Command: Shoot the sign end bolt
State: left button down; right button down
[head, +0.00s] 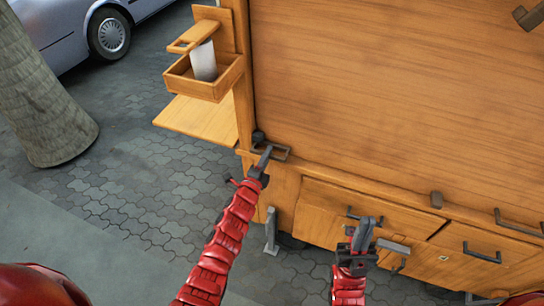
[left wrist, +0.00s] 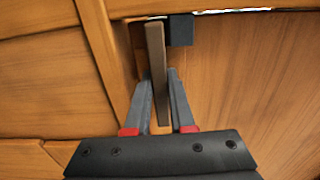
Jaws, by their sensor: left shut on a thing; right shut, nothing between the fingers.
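The sign end bolt (head: 281,152) is a dark grey metal fitting at the lower left corner of the large wooden panel (head: 390,90). My left gripper (head: 265,158) is at this bolt, its fingers pointing up at it. In the left wrist view a flat brownish-grey bar (left wrist: 156,55) stands between the fingers of my left gripper (left wrist: 162,85), which are shut on it. A dark block (left wrist: 181,30) sits just right of the bar. The fingers hide part of the bolt. My right gripper (head: 363,228) is shut and empty, in front of the drawers.
Wooden drawers (head: 340,210) with dark handles (head: 481,254) run below the panel. A small wooden box (head: 204,83) with a white roll (head: 203,62) hangs at the left, above a shelf (head: 195,118). A tree trunk (head: 40,100) and car (head: 75,28) stand farther left. Paving between is clear.

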pick_arm(q)
jog(key=shift+a, duration=0.15)
jog(key=c, duration=0.8)
grip_release()
jog(key=shift+w+a, duration=0.1)
jog(key=shift+a, duration=0.05)
jog(key=shift+o, duration=0.2)
jog(key=b+v, duration=0.4)
jog(key=v, duration=1.3)
jog(key=shift+s, duration=0.2)
jog(key=shift+r, duration=0.1)
